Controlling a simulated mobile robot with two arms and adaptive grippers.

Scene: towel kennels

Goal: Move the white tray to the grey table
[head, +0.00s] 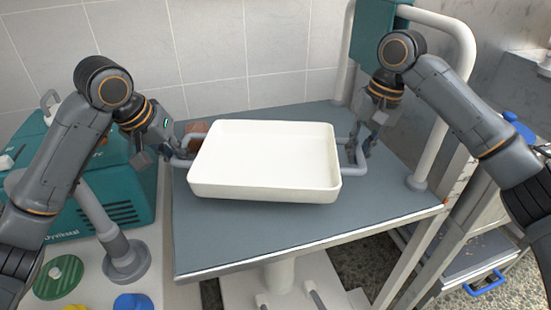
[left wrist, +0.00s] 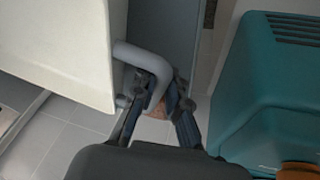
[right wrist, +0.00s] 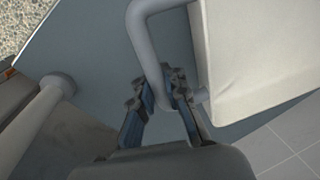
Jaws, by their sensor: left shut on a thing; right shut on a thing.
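The white tray (head: 265,160) is an empty, shallow rectangular tray with a grey loop handle at each end. It is over the grey table (head: 300,232), roughly level; I cannot tell whether its bottom touches the top. My left gripper (head: 178,158) is shut on the tray's left handle, which also shows in the left wrist view (left wrist: 152,70). My right gripper (head: 362,150) is shut on the right handle, which also shows in the right wrist view (right wrist: 148,45). The tray's wall shows beside each handle in the wrist views.
A reddish-brown block (head: 198,128) lies behind the tray's left end. A teal case (head: 115,195) stands left of the table. White rails (head: 440,110) rise at the table's right side. A tiled wall is behind. The table's front part is clear.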

